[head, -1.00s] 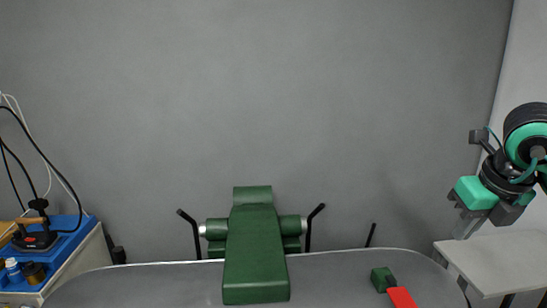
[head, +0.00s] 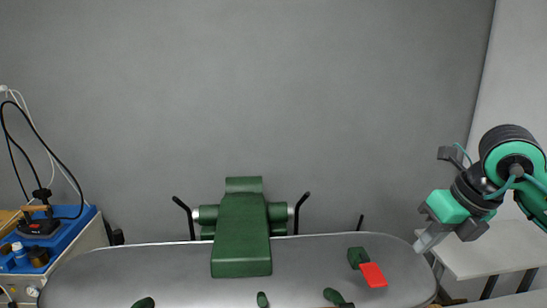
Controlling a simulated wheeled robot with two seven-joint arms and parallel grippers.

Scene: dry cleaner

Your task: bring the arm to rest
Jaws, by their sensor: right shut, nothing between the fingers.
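My right arm comes in from the right edge in the head view. Its right gripper (head: 424,243) points down and to the left, beside the right end of the grey pressing board (head: 310,265). It is shut and empty, and it appears apart from the board, though the exact gap cannot be told. My left gripper is out of view.
A green press head (head: 241,235) stands at the board's middle, with black handles. A red piece (head: 373,275) with a green block (head: 356,257) sits at the board's right. A white table (head: 480,252) is behind my arm. A blue-topped cabinet (head: 62,245) stands at left.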

